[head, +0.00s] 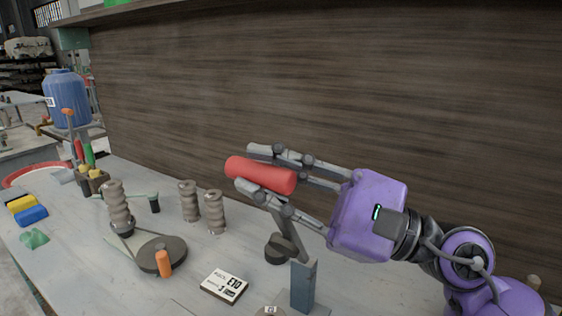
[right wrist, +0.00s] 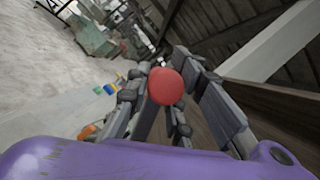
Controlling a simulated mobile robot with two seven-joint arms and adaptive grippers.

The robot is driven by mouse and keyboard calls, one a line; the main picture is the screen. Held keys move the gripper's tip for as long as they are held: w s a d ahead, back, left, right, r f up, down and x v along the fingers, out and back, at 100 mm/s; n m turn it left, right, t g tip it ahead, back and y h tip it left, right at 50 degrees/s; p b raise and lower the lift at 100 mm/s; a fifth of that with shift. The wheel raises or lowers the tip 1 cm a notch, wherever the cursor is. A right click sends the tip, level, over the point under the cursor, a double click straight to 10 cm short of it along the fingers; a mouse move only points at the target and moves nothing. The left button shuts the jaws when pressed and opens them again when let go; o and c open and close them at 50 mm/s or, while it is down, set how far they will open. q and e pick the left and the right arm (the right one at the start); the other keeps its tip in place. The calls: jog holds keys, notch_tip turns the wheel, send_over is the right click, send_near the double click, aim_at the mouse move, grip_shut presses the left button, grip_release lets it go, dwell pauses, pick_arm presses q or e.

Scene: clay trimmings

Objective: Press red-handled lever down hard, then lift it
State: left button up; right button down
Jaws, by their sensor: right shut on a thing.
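The red handle (head: 262,174) of the lever lies across my right gripper (head: 258,170) in the head view, nearly level and well above the bench. My right gripper is shut on it, with fingers on its far and near sides. A grey lever arm (head: 285,217) runs down from the handle toward a blue-grey post (head: 303,285) and a dark round part (head: 281,248). In the right wrist view the handle's red end (right wrist: 166,86) shows between the fingers (right wrist: 160,100). My left gripper is not in view.
On the bench (head: 90,272) left of the lever stand several ribbed grey cylinders (head: 189,200), a dark disc with an orange knob (head: 164,262) and a labelled white box (head: 224,284). A dark wooden panel (head: 300,80) closes off the back.

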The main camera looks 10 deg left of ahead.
jog(key=shift+s+a+f+n, duration=0.1)
jog(key=shift+s+f+n, duration=0.1)
jog(key=shift+s+n, duration=0.15)
jog(key=c, duration=1.6)
grip_release()
